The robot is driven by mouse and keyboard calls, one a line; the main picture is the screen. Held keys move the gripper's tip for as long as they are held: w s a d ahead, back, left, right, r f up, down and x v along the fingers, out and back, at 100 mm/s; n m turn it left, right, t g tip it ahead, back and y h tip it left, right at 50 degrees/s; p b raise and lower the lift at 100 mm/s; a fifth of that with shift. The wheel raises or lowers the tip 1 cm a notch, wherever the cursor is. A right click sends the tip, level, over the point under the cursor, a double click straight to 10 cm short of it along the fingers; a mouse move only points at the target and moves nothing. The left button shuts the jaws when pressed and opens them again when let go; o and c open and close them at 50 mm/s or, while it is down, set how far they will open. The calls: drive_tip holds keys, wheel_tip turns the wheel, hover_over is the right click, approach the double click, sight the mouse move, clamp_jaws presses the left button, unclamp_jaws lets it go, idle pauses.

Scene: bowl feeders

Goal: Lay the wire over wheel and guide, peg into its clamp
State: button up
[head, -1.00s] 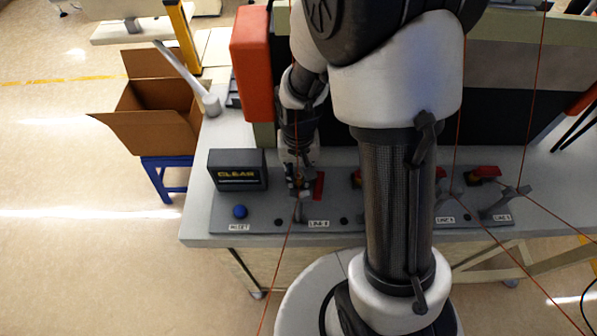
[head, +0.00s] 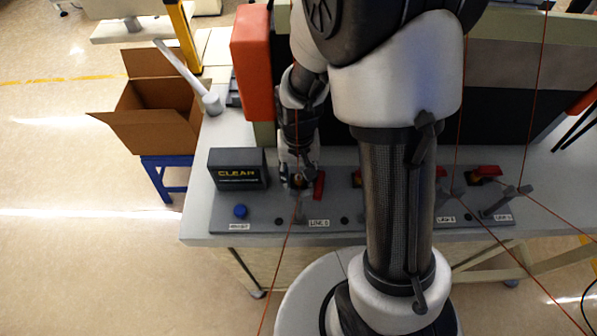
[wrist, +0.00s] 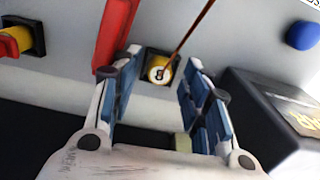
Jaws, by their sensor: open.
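My gripper (wrist: 160,80) is open, one blue-padded finger on each side of a yellow peg (wrist: 160,68) with a dark mark on its pale end. The peg sits in a dark square clamp (wrist: 150,54), apart from both fingers. A reddish wire (wrist: 192,38) runs from the peg up and right. A red lever (wrist: 116,32) stands left of the clamp. In the head view my gripper (head: 298,182) is at the left station. The wire (head: 282,256) passes a small grey post (head: 299,212) and runs down past the table's front edge. I cannot make out the wheel.
A black box marked CLEAR (head: 238,170) and a blue button (head: 240,211) stand left of my gripper. More stations with red levers (head: 485,171) and taut wires lie to the right. An orange block (head: 252,62) stands behind. A cardboard box (head: 155,125) is beyond the table's left edge.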

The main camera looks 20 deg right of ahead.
sight(298, 176)
drive_tip(key=shift+r, duration=0.15)
wheel_tip(298, 176, up, 12)
idle(0.4)
drive_tip(key=s+r+n+t+b, duration=0.1)
drive_tip(key=s+r+t+b, duration=0.1)
drive_tip(key=s, duration=0.5)
drive_tip(key=s+r+n+t+b, duration=0.2)
drive_tip(key=s+r, duration=0.3)
drive_tip(key=s, duration=0.3)
drive_tip(key=shift+r+t, duration=0.15)
drive_tip(key=shift+t, duration=0.15)
drive_tip(key=shift+d, duration=0.1)
